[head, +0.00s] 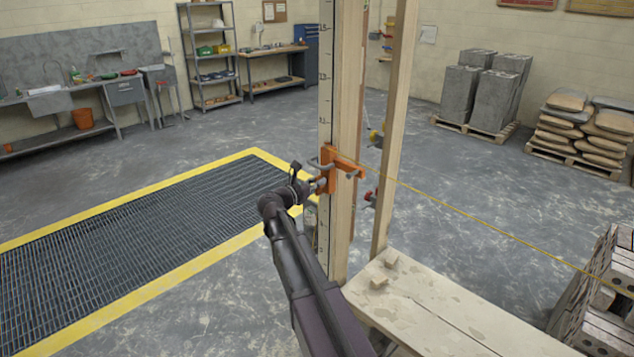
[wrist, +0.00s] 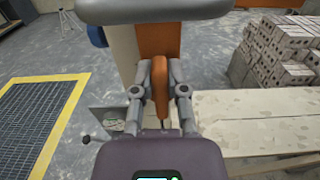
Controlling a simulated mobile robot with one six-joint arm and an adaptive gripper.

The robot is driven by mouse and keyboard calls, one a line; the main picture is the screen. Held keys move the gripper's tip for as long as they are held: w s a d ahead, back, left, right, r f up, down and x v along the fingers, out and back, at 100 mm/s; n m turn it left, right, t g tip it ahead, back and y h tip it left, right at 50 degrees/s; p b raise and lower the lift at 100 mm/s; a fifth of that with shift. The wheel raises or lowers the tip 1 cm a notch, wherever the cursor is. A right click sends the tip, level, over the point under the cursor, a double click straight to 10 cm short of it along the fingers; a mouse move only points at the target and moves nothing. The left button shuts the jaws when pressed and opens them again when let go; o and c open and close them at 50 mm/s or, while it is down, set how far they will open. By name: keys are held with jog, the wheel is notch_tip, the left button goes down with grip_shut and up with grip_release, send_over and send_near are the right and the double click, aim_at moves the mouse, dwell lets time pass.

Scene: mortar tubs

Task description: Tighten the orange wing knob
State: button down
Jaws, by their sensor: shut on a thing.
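The orange wing knob (wrist: 159,84) stands upright between the two grey fingers of my gripper (wrist: 160,72) in the wrist view. The gripper is shut on it. Behind it is the orange clamp body (wrist: 158,41), and a grey bar across the top of the wrist view hides part of this. In the head view the orange clamp (head: 345,164) sits on the tall wooden post (head: 349,80). My gripper (head: 318,180) reaches it from the left. The knob is mostly hidden by the fingers there.
A yellow line (head: 470,212) runs from the clamp to the right. A second wooden post (head: 394,130) and a plank platform (head: 445,315) stand close by. Bricks (head: 610,290) are stacked at the right. A yellow-edged floor grate (head: 130,225) lies left, with open floor around it.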

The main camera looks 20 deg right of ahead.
jog(key=shift+s+d+m, duration=0.1)
jog(key=shift+d+m, duration=0.05)
jog(key=shift+m, duration=0.35)
jog(key=m, duration=0.3)
jog(key=shift+s+d, duration=0.1)
jog(key=shift+s, duration=0.15)
jog(key=m, duration=0.5)
jog(key=shift+s+d+f, duration=0.1)
jog(key=shift+s+f, duration=0.1)
jog(key=shift+s, duration=0.05)
jog(key=m, duration=0.3)
jog(key=m+b, duration=0.1)
jog(key=shift+s+f, duration=0.2)
jog(key=shift+f, duration=0.1)
jog(key=shift+d+f+m+b, duration=0.1)
jog(key=shift+f+m+b, duration=0.1)
jog(key=shift+m, duration=1.05)
jog(key=shift+f+m+b, duration=0.1)
jog(key=shift+m+b, duration=0.05)
jog(key=shift+m, duration=1.1)
jog(key=c, duration=0.7)
grip_release()
jog(key=shift+o, duration=0.2)
